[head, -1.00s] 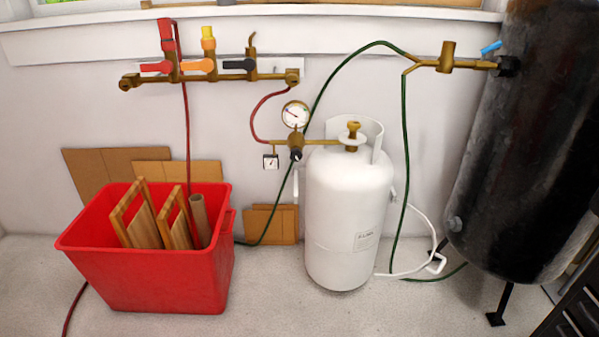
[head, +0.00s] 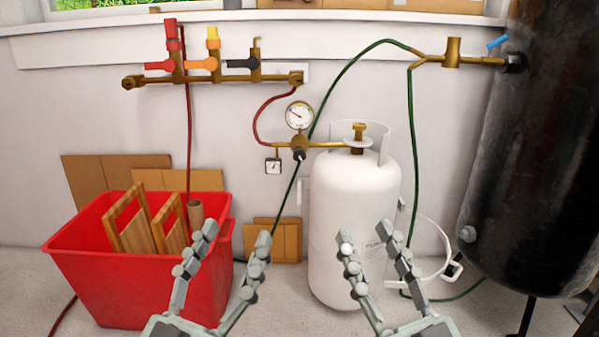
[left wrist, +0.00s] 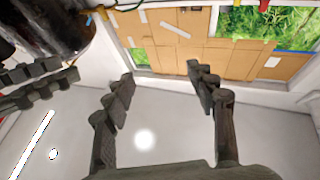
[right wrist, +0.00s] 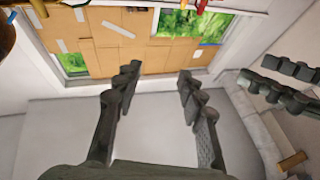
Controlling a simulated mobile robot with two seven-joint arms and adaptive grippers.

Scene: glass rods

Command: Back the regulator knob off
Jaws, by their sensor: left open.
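The brass regulator (head: 299,143) sits on the line left of the white gas cylinder (head: 350,220), with a round dial gauge (head: 299,115) above it. A small dark knob (head: 299,155) shows at its lower end. My left gripper (head: 234,240) is open and empty, below and left of the regulator, in front of the red bin's right side. My right gripper (head: 367,238) is open and empty, in front of the cylinder. Neither touches the knob. The wrist views show both pairs of fingers spread, with no regulator visible between them.
A red bin (head: 125,285) with wooden frames stands at lower left. A valve manifold (head: 215,76) with coloured handles is on the wall. A dark tank (head: 540,170) stands at right. Cardboard (head: 275,240) leans on the wall.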

